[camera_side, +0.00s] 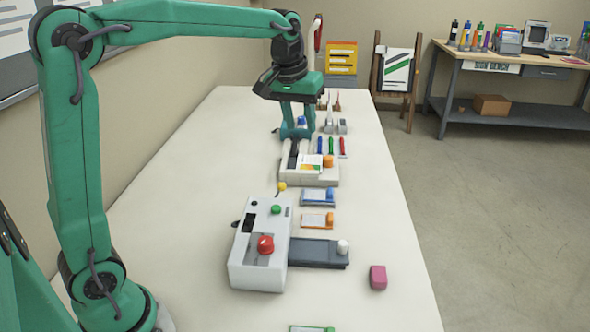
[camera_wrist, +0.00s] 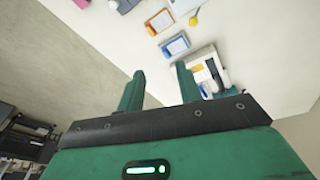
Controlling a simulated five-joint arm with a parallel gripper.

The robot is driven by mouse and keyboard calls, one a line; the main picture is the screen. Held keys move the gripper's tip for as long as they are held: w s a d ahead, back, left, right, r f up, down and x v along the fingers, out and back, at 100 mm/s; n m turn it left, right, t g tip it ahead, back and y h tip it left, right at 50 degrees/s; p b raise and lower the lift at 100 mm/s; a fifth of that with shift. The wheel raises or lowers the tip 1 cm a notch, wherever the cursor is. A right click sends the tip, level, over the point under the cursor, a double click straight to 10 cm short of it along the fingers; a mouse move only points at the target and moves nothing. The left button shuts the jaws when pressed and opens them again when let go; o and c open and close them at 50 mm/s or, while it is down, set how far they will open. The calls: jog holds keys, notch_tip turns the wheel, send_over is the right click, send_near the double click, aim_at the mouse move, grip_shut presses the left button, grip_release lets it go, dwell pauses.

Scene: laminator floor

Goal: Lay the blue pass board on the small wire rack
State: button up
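The blue pass board (camera_side: 318,197) lies flat on the white table, between the two machines and beyond an orange-framed board. It also shows in the wrist view (camera_wrist: 175,46), above the fingertips. My gripper (camera_side: 296,132) is at the far part of the table, well beyond the blue board and behind the small white machine. In the wrist view its two fingers (camera_wrist: 158,85) stand apart with nothing held between them. I cannot clearly make out the small wire rack; small grey and white upright items (camera_side: 335,124) stand right of my gripper.
A white machine with a red knob (camera_side: 265,244) and a dark tray (camera_side: 318,253) stands nearer. The smaller white machine (camera_side: 310,172) is just in front of my gripper. Several pens (camera_side: 331,147), an orange-framed board (camera_side: 318,221) and a pink block (camera_side: 378,277) lie about. The near right table is mostly clear.

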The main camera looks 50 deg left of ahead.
jog(key=s+d+f+m+t, duration=0.1)
jog(key=s+f+m, duration=0.1)
jog(key=s, duration=0.9)
jog(key=s+d+f+m+t, duration=0.2)
jog(key=s+f, duration=0.1)
jog(key=s, duration=0.9)
jog(key=shift+s+m, duration=0.25)
jog(key=shift+m, duration=0.15)
